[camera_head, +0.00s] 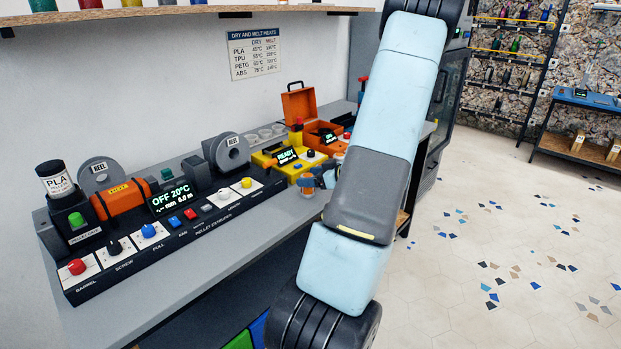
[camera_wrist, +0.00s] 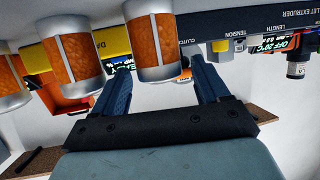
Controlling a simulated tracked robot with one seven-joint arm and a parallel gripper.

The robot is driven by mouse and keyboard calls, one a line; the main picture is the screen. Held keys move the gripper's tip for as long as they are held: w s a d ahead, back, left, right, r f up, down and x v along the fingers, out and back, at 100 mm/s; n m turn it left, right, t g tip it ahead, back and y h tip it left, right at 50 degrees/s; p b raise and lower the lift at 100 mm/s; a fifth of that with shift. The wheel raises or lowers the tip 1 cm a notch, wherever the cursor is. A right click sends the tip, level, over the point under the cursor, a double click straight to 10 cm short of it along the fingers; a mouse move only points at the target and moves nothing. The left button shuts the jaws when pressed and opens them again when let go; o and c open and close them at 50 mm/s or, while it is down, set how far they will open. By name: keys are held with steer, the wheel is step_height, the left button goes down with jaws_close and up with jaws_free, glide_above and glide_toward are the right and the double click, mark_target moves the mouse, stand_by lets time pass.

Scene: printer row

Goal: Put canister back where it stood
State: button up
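Three canisters with an orange band and silver metal ends and strip show in the wrist view: one at the left edge (camera_wrist: 10,85), one beside it (camera_wrist: 85,50) and one near the middle (camera_wrist: 142,42). My gripper (camera_wrist: 158,68) is open, with its two dark blue fingers spread wide. The middle canister shows in line with the gap between the fingertips. I see no finger pressed on it. In the head view my arm hides most of this area, and my gripper cannot be made out. A small orange and blue thing (camera_head: 306,184) shows beside the arm, too small to name surely.
The pellet extruder panel (camera_head: 190,222) with knobs runs along the grey bench. A yellow machine (camera_head: 270,162) and an open orange box (camera_head: 299,103) stand further right. A PLA bottle (camera_head: 56,180) stands at the left. The tiled floor (camera_head: 480,240) right of my arm is clear.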

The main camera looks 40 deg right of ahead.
steer(key=shift+s+r, duration=0.1)
steer(key=shift+r, duration=0.1)
steer(key=v, duration=1.2)
steer(key=w+a+r+m+g+h, duration=0.1)
steer(key=w+a+r+h, duration=0.3)
steer(key=w+r, duration=0.25)
steer(key=w+a+r+g+h, duration=0.2)
steer(key=w+a+r+h, duration=0.1)
steer(key=w+r+h, duration=0.4)
steer(key=s+a+r+m+g+y, duration=0.1)
steer(key=s+a+r, duration=0.15)
steer(key=a, duration=0.25)
steer(key=s+a+r+m, duration=0.1)
steer(key=a+r, duration=0.3)
steer(key=a, duration=0.1)
steer(key=s+a+g+y, duration=0.2)
steer(key=s+a+y, duration=0.1)
steer(key=s+a, duration=0.5)
steer(key=s+a+g+y, duration=0.1)
steer(key=s+a+y, duration=0.2)
steer(key=s+a, duration=0.6)
steer(key=a, duration=0.5)
steer(key=shift+a+r+g, duration=0.15)
steer(key=shift+a+g, duration=0.05)
steer(key=shift+g, duration=0.2)
